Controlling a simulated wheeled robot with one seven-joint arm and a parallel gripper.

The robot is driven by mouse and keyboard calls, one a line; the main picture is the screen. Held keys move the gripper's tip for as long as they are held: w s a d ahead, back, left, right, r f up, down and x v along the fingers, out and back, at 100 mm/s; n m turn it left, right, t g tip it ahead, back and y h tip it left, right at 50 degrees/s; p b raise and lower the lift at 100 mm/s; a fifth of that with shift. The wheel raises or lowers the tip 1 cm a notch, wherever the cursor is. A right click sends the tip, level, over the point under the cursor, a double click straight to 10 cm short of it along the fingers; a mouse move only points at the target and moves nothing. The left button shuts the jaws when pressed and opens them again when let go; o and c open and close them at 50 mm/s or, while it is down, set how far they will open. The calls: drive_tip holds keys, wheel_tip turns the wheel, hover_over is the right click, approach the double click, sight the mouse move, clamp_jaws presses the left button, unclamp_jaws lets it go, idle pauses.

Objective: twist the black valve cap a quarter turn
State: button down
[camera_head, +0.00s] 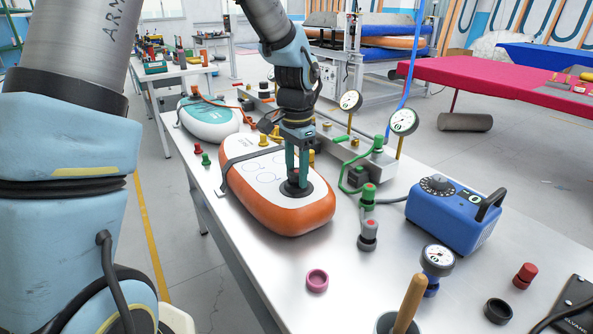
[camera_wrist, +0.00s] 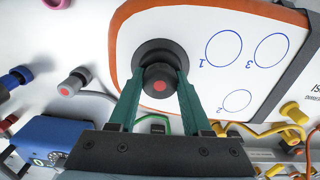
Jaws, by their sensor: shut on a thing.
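The black valve cap (camera_wrist: 161,82), with a red dot on top, sits in a dark round base (camera_wrist: 150,53) on the orange-and-white inflatable board (camera_head: 255,192). My gripper (camera_head: 297,184) points down over the near end of the board. In the wrist view its two green fingers (camera_wrist: 158,88) stand on either side of the cap and are shut on it. In the head view the cap is mostly hidden by the fingers, and the dark base (camera_head: 313,189) shows around them. I cannot tell how far the cap is turned.
A blue pump box (camera_head: 440,217) stands right of the board. A grey-and-red fitting (camera_head: 367,236), a pink ring (camera_head: 317,280) and a blue-based gauge (camera_head: 436,262) are nearer. A teal-and-white board (camera_head: 207,122) lies behind. Bare table shows between the orange board and the pink ring.

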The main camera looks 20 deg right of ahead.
drive_tip(key=shift+m+p, duration=1.3)
drive_tip(key=shift+m, duration=0.9)
drive_tip(key=shift+r+m+p, duration=0.1)
drive_tip(key=shift+m+p, duration=1.2)
drive_tip(key=shift+m, duration=0.3)
drive_tip(key=shift+m+p, duration=0.55)
drive_tip(key=shift+m, duration=0.35)
drive_tip(key=shift+m+p, duration=1.6)
drive_tip(key=shift+m, duration=0.2)
drive_tip(key=shift+m+p, duration=0.4)
drive_tip(key=shift+m, duration=0.3)
